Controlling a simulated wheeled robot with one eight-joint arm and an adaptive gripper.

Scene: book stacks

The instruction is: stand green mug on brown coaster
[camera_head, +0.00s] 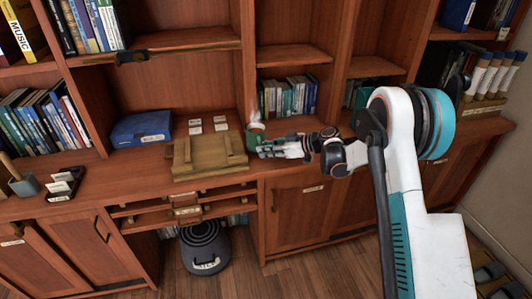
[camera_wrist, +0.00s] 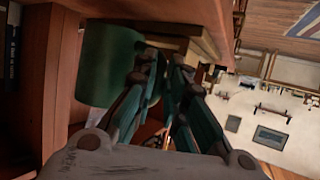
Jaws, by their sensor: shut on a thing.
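In the wrist view the mug (camera_wrist: 106,62) fills the upper left, beside my fingertips (camera_wrist: 166,62). The exact grip point is hidden by the fingers. I cannot tell whether the mug's base touches the counter. I cannot make out a brown coaster in either view.
The wooden piece (camera_head: 208,157) lies left of the mug. Several small white cards (camera_head: 221,127) lie behind it. A blue box (camera_head: 141,128) stands farther left. Book shelves and cabinet uprights (camera_head: 248,62) rise behind the counter. A grey bin (camera_head: 206,250) stands on the floor below.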

